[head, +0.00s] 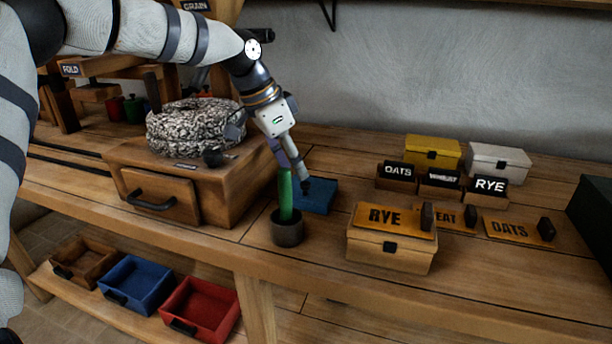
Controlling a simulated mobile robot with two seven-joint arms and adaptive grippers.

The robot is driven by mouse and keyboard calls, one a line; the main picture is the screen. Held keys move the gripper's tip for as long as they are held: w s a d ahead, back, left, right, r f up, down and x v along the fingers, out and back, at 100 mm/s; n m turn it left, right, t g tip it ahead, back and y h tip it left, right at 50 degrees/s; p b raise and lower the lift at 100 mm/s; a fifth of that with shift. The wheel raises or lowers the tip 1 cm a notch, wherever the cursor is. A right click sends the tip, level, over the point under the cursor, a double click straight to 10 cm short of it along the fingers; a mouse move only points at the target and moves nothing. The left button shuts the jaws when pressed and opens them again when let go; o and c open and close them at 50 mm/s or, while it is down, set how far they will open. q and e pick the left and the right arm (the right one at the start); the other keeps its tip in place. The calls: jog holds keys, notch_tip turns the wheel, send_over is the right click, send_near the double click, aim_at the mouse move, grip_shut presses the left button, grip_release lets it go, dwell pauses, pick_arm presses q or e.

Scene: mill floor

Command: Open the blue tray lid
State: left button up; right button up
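A low blue flat-topped tray (322,198) stands on the workbench, left of the RYE-labelled box. Its left part is hidden behind my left gripper and a green upright thing, and its lid looks closed, though the seam is too small to make out. My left gripper (294,180) points down over the tray's left side, with one fingertip at or just above the top. I cannot tell whether it touches the tray or how far its fingers are apart. My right gripper is not in view.
A dark cup (288,232) with the green upright thing (285,196) stands directly in front of the tray. A millstone on a wooden base (236,198) is left. A RYE-labelled box (390,252) is right. An open blue tray (138,284) sits on the lower shelf.

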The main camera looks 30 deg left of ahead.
aim_at(305, 183)
pick_arm(q)
jog(key=x, duration=0.4)
jog(key=shift+w+f, duration=0.1)
jog(key=shift+f, duration=0.15)
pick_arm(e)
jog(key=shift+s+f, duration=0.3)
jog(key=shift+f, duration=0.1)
pick_arm(q)
jog(key=shift+w, duration=0.1)
grip_shut()
